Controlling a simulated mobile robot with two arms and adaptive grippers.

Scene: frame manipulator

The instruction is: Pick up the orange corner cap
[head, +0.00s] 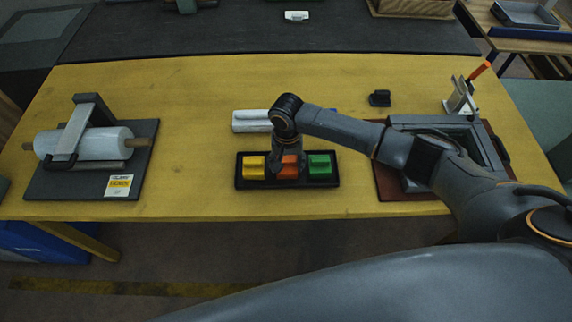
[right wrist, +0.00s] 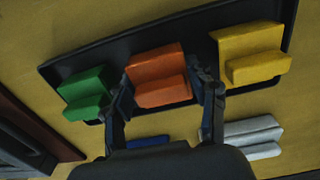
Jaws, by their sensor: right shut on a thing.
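The orange corner cap (head: 288,168) sits in the middle of a black tray (head: 287,186), between a yellow cap (head: 253,166) and a green cap (head: 320,165). My right gripper (head: 285,158) reaches down over the orange cap and partly hides it in the head view. In the right wrist view, the fingers of my right gripper (right wrist: 164,100) are at both sides of the orange cap (right wrist: 157,76), closed on it. The cap appears to be still in the tray. My left gripper is not in view.
White profile pieces (head: 250,120) lie behind the tray. A roll on a stand (head: 85,143) is at the left. A grey frame (head: 440,130) on a brown board is at the right, under my right arm. A small black part (head: 380,98) lies farther back.

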